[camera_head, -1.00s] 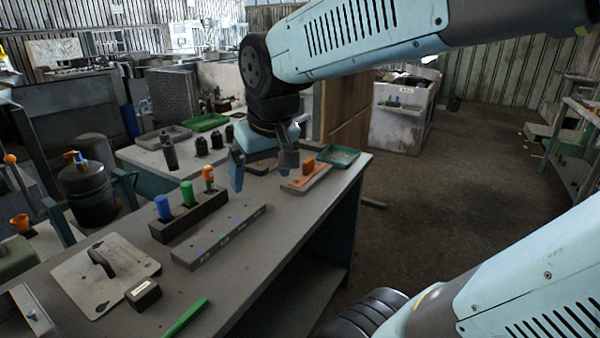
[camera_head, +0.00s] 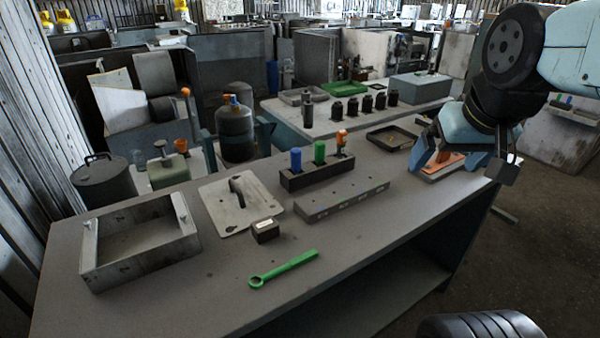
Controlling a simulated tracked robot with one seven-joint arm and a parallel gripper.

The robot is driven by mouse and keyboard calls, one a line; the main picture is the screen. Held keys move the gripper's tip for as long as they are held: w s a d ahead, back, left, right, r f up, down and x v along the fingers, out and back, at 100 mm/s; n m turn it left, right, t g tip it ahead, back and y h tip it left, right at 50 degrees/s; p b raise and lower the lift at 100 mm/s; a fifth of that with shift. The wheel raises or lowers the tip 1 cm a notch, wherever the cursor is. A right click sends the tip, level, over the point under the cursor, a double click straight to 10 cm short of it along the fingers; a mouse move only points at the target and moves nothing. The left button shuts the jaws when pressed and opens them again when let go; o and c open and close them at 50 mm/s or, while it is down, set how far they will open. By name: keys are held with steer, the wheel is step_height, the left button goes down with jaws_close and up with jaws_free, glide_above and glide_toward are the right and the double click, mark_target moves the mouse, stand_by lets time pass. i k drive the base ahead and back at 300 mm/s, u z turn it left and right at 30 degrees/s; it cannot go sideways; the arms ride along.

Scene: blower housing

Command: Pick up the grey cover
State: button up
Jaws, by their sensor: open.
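The grey cover (camera_head: 222,207) is a flat light-grey plate with a dark upright handle (camera_head: 237,190) and a few holes. It lies flat on the workbench in the head view, left of centre, just right of an open grey metal housing (camera_head: 138,240). My gripper (camera_head: 463,165) is far to the right of the cover, above the right end of the bench. Its jaws are apart, over or just behind an orange item on a small tray (camera_head: 438,174). It looks empty, and the cover is unobstructed.
A small dark labelled box (camera_head: 265,231) stands by the cover's front right corner. A green wrench (camera_head: 284,269) lies in front. A rack (camera_head: 318,174) with blue, green and orange handled tools and a long grey bar (camera_head: 342,201) stand to the right.

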mark_target(232, 202)
steer(key=u, duration=0.9)
steer(key=k, duration=0.7)
steer(key=u, duration=0.2)
steer(key=i, duration=1)
steer(key=z, duration=0.05)
